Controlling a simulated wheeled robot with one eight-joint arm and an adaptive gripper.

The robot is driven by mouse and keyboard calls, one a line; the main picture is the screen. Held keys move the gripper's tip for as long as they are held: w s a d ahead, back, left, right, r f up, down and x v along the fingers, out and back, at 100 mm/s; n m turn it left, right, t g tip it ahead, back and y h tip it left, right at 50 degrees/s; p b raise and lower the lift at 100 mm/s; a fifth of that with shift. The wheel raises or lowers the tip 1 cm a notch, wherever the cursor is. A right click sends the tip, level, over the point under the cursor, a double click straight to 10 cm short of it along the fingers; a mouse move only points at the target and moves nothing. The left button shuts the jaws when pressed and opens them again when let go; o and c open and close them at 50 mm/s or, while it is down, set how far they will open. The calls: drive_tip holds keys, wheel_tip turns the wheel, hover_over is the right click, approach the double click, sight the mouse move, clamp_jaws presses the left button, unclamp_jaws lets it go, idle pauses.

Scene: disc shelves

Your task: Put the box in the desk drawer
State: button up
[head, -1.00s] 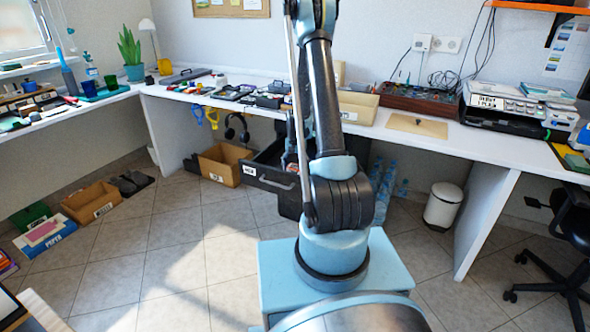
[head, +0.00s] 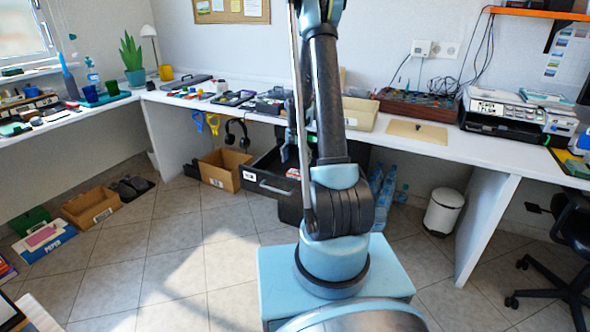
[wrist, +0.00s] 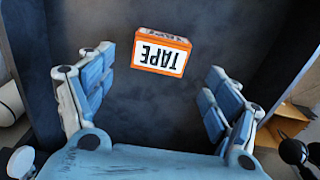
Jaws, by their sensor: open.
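The box, orange with a white label reading TAPE, lies on the dark floor of the open desk drawer in the wrist view (wrist: 160,52). In the head view a small part of the box (head: 293,172) shows inside the drawer. The dark drawer (head: 275,186) is pulled out under the white desk, with a handle and white label on its front. My gripper (wrist: 160,64) is open, its blue pads apart on either side of the box and not touching it. In the head view my gripper (head: 289,148) is above the drawer, partly hidden by my arm.
A cardboard box (head: 222,172) stands on the floor left of the drawer, with headphones (head: 237,133) hanging above it. Water bottles (head: 384,190) and a white bin (head: 443,210) stand to the right. The white desk (head: 420,140) runs above the drawer.

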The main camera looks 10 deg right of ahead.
sight(296, 172)
drive_tip(key=s+r+n, duration=0.2)
drive_tip(key=s+r, duration=0.8)
drive_tip(key=r, duration=0.5)
drive_tip(key=s+r+n+t, duration=0.15)
drive_tip(key=s+r, duration=0.35)
drive_tip(key=s, duration=0.6)
drive_tip(key=s+f+n, duration=0.2)
drive_tip(key=s, duration=0.8)
drive_tip(key=s+f+n, duration=0.2)
drive_tip(key=s+f, duration=0.1)
drive_tip(key=s, duration=0.7)
drive_tip(key=shift+s+a+t, duration=0.2)
drive_tip(key=shift+s+t, duration=0.15)
drive_tip(key=shift+s, duration=0.05)
drive_tip(key=shift+c, duration=0.4)
